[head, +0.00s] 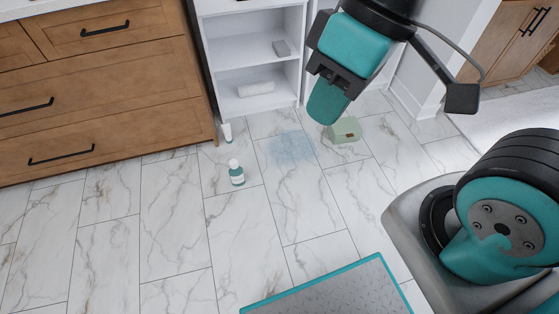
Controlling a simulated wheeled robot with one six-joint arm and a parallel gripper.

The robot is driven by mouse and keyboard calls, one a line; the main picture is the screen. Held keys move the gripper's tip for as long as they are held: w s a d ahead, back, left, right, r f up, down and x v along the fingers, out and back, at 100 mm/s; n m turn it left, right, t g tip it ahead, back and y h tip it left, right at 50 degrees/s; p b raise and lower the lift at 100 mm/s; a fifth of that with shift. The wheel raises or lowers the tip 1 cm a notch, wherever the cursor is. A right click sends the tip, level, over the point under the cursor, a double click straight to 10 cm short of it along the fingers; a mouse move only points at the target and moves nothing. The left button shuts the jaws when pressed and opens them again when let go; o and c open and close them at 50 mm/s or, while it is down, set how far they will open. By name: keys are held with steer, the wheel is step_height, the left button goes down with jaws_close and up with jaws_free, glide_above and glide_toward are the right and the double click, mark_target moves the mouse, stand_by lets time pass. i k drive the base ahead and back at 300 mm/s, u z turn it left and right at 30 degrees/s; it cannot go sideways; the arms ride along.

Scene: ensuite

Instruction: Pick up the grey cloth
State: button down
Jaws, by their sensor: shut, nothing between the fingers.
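A small grey folded item (281,48), which looks like the grey cloth, lies on the upper shelf of the white open shelf unit (206,70), near its right side. My gripper (325,108) is shut and empty. It points down in front of the unit's right edge, to the right of and lower in the picture than the grey item, clearly apart from it. The item is small in the picture, so its folds are not clear.
A white rolled item (256,88) lies on the lower shelf. A bluish wet-looking patch (291,148), a green box (344,131), a teal-labelled bottle (236,174) and a white tube (226,132) are on the marble floor. Wooden drawers (100,85) stand left; the front-left floor is clear.

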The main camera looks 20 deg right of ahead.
mark_target(281, 48)
steer(key=z, duration=0.75)
steer(key=i, duration=1.6)
steer(key=u, duration=0.6)
